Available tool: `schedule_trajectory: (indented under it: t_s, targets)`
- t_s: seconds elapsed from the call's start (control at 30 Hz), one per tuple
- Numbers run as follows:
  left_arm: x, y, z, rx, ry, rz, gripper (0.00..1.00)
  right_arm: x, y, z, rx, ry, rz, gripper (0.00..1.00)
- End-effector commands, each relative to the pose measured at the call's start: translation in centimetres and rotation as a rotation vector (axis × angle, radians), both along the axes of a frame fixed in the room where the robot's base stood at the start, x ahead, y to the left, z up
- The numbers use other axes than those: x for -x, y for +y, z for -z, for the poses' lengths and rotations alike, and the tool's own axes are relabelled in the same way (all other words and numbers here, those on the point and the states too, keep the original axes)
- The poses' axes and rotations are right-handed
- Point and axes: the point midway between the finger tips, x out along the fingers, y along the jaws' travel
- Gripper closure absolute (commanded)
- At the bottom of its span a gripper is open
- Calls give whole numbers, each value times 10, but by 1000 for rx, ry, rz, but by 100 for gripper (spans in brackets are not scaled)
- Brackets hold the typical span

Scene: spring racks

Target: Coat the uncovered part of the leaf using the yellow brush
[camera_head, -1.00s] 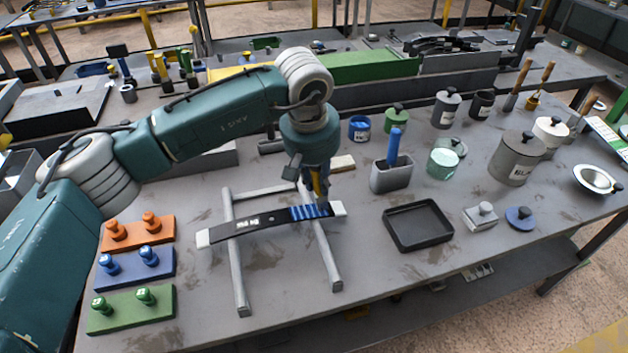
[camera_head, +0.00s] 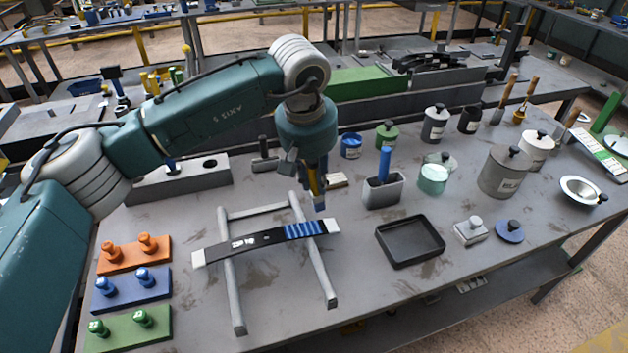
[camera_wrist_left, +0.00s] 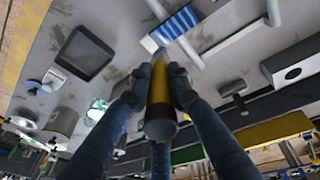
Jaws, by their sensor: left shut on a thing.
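The leaf (camera_head: 267,239) is a dark, slightly curved strip with pale ends and a white marking. It lies across a grey two-rail rack (camera_head: 233,290). A blue striped section (camera_head: 304,230) covers its right part, and it also shows in the wrist view (camera_wrist_left: 176,25). My left gripper (camera_head: 315,186) is shut on the yellow brush (camera_wrist_left: 158,95), which points down just behind the leaf's right end. The brush's blue tip (camera_head: 320,207) appears slightly apart from the leaf. The gripper's fingers (camera_wrist_left: 157,85) flank the handle. My right gripper is out of view.
A black tray (camera_head: 410,242) lies right of the rack. A grey holder (camera_head: 382,193) with a blue-handled tool stands behind it. Several lidded pots stand at the right. Orange (camera_head: 134,256), blue (camera_head: 132,288) and green (camera_head: 128,329) blocks with knobs lie at the left.

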Motion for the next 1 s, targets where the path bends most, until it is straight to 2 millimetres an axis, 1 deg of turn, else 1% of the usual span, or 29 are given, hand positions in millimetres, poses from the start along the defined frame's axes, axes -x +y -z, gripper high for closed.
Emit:
schedule_trajectory:
  t_s: [0.13,0.23,0.43,0.53,1.0]
  targets:
    - [0,0,0,0,-1,0,100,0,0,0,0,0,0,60]
    - [0,-1,-5,1,-1,0,100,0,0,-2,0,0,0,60]
    - [-2,-3,-23,0,-3,1,100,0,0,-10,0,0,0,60]
    - [-2,-4,-29,0,-1,0,100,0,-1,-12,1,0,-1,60]
    - [-1,-4,-29,0,0,0,100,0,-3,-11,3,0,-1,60]
